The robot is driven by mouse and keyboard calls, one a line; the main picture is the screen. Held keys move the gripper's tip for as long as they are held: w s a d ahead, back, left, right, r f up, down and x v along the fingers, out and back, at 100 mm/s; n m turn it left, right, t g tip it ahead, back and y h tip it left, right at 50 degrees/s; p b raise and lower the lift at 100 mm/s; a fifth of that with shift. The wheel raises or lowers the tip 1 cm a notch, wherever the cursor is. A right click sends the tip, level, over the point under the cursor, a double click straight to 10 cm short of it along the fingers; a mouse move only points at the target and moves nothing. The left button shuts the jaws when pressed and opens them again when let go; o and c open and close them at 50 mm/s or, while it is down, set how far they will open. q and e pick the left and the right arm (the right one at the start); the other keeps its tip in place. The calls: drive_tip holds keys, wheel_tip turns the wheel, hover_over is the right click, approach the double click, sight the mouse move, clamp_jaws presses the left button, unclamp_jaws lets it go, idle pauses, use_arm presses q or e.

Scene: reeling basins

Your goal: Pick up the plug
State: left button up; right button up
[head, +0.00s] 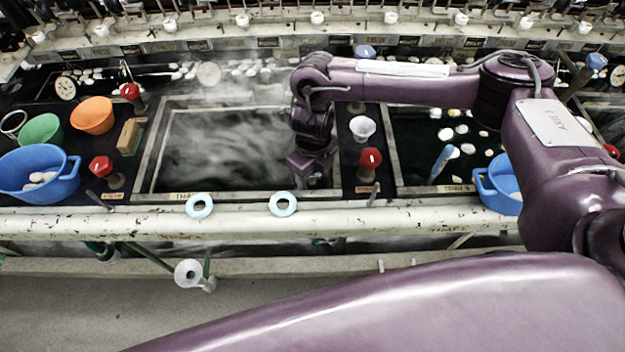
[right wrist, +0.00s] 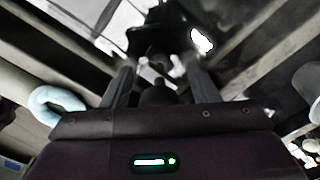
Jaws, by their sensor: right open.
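My right gripper (head: 314,178) reaches down over the right end of the middle basin (head: 168,150), close to its right rim. In the right wrist view the same gripper (right wrist: 162,84) has its two dark fingers apart. A dark rounded piece (right wrist: 157,92) shows between the fingers, with a dark shape and pale bits beyond it. It may be the plug, but I cannot tell for sure, nor whether the fingers touch it. In the head view I cannot make out a plug; the gripper and steam hide that part of the basin. My left gripper is not in view.
Pale blue rings (head: 283,203) lie along the front ledge (head: 240,221). Blue (head: 38,174), green (head: 41,131) and orange (head: 92,115) tubs stand at the left. Another blue tub (head: 498,184) sits at the right.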

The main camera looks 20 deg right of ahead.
drive_tip(key=shift+f, duration=0.1)
drive_tip(key=c, duration=0.9)
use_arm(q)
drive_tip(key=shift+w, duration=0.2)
